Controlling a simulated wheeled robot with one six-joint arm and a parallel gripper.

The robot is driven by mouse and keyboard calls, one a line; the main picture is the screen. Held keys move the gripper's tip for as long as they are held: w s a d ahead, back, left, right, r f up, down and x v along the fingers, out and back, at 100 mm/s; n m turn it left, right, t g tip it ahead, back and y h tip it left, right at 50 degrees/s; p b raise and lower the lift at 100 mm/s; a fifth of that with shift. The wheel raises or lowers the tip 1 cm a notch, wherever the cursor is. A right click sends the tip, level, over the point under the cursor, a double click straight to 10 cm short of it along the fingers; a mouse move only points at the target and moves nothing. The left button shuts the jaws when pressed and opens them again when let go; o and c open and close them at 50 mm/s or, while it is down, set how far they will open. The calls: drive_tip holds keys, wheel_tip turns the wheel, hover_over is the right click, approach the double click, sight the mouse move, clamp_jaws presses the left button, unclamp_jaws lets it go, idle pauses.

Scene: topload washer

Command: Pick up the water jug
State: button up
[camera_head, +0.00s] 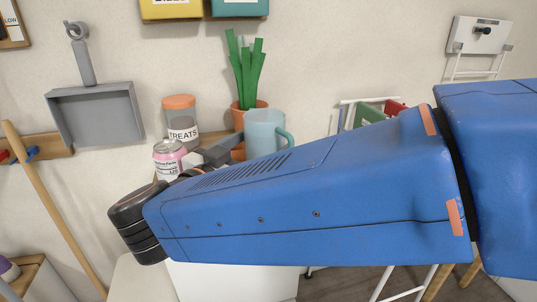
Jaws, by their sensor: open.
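The water jug (264,131) is light blue, upright, with a handle on its right side. Its lower part is hidden behind my blue arm. My gripper (228,150) shows only in part, as grey finger pieces beyond the arm, just left of the jug. It is open, and nothing shows between its fingers. I cannot tell whether a finger touches the jug.
A treats jar (181,118) with an orange lid and a pink can (169,158) stand left of the jug. A potted green plant (246,75) is close behind it. A white appliance (230,283) is below. A grey dustpan (97,112) hangs on the wall.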

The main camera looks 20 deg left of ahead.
drive_tip(key=shift+f+x, duration=0.15)
drive_tip(key=shift+x, duration=1.2)
drive_tip(key=shift+f+x, duration=0.1)
drive_tip(key=shift+x, duration=1.2)
drive_tip(key=c, duration=1.2)
